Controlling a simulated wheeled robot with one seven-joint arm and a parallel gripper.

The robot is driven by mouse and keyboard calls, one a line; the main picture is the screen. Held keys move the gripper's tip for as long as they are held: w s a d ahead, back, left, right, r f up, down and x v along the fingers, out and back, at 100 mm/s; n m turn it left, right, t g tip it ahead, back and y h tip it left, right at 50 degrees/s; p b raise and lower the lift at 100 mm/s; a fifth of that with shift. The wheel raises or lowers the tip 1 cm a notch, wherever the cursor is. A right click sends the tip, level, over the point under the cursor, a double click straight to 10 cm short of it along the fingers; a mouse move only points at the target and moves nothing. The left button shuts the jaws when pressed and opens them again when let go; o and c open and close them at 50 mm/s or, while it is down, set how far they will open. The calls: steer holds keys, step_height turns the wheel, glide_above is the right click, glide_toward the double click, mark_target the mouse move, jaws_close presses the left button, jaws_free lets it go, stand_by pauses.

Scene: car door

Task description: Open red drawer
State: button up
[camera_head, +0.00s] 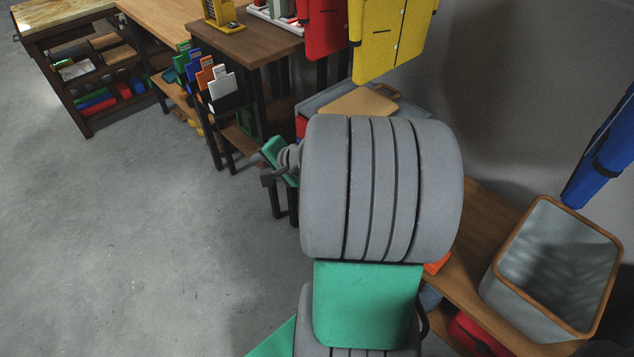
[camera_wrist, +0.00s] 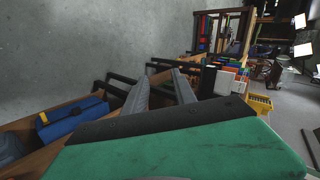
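A small patch of red (camera_head: 300,127) shows at the left side of a grey box in the head view, just behind my arm. It may be the red drawer's front, but most of it is hidden and I cannot tell how far it is open. My gripper (camera_wrist: 160,76) shows two grey fingers apart in the wrist view, with nothing seen between them. In the head view, part of my gripper (camera_head: 268,178) sticks out to the left of my arm, below the red patch. No red drawer can be made out clearly in the wrist view.
A grey bin with a wooden rim (camera_head: 492,262) stands on a wooden bench at right. Tables with folders (camera_head: 222,84) stand along the back. A blue case (camera_wrist: 72,117) lies on a shelf. The grey floor (camera_head: 150,220) at left is clear.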

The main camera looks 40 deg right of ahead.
steer(key=s+d+f+m+t+h+b, duration=0.25)
steer(key=d+f+m+b, duration=0.2)
steer(key=d+m, duration=0.35)
steer(key=s+d+f+m+t+h+b, duration=0.25)
steer(key=d+f+m+b, duration=0.2)
steer(key=d, duration=0.55)
steer(key=shift+m+h, duration=0.25)
steer(key=shift+h, duration=0.15)
steer(key=x, duration=0.2)
steer(key=b+x, duration=0.1)
steer(key=x, duration=0.5)
steer(key=shift+w+d+f+b, duration=0.15)
steer(key=shift+f+b, duration=0.15)
jaws_close()
